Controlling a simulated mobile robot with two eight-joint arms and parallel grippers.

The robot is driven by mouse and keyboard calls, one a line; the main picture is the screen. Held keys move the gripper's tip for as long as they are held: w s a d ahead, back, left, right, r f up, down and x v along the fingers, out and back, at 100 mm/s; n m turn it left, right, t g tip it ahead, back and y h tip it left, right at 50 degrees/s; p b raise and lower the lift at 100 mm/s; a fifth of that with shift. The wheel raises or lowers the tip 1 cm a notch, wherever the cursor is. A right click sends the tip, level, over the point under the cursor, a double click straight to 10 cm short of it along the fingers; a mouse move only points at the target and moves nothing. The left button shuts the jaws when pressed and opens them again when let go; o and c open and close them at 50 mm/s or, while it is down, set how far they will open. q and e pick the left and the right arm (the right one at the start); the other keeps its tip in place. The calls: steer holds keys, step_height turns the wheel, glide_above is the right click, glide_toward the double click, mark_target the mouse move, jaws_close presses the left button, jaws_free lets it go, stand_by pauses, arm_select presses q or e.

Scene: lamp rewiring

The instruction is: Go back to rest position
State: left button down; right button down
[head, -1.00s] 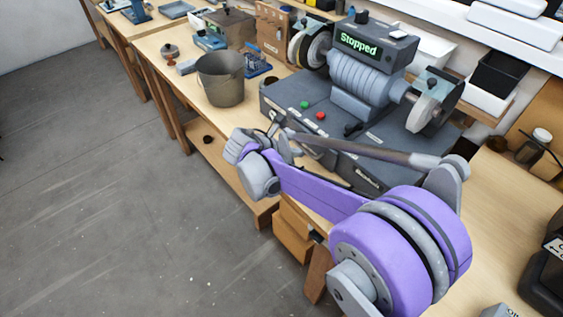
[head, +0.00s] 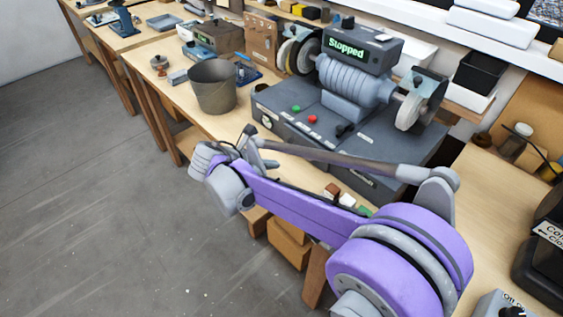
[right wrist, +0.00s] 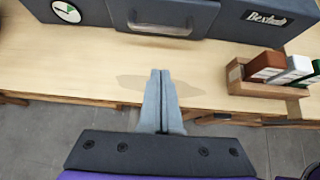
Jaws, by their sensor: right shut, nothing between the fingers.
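My right gripper (head: 250,138) shows small in the head view, at the far end of my purple forearm, near the front edge of the bench (head: 480,205). In the right wrist view its two grey fingers (right wrist: 160,74) are together and empty, pointing over the bench's front edge toward the grinder base. The fingers look apart from everything, with a soft shadow on the wood beside them. My left gripper is not in view.
A bench grinder (head: 350,85) reading "Stopped" stands behind my right arm. A grey bucket (head: 212,88) stands left of it. A wooden holder with coloured blocks (right wrist: 268,75) sits right of the fingers. Open floor (head: 90,210) lies at left.

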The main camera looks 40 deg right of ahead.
steer(key=v, duration=0.5)
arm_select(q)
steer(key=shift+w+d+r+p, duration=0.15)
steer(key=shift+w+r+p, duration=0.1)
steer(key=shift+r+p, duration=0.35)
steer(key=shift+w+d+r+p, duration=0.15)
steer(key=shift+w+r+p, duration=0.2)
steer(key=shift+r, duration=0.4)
arm_select(e)
steer(key=s+a+f+m+t+y, duration=0.2)
steer(key=s+a+f+m+y, duration=0.2)
steer(key=s+m, duration=0.4)
steer(key=s+a+f+m+t+y, duration=0.2)
steer(key=s+a+f+m+y, duration=0.2)
steer(key=m, duration=0.7)
steer(key=shift+s+a+f+t+y, duration=0.35)
steer(key=shift+s+a+y, duration=0.65)
steer(key=shift+s+a, duration=0.75)
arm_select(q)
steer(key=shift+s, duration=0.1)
arm_select(e)
steer(key=shift+s+d, duration=0.15)
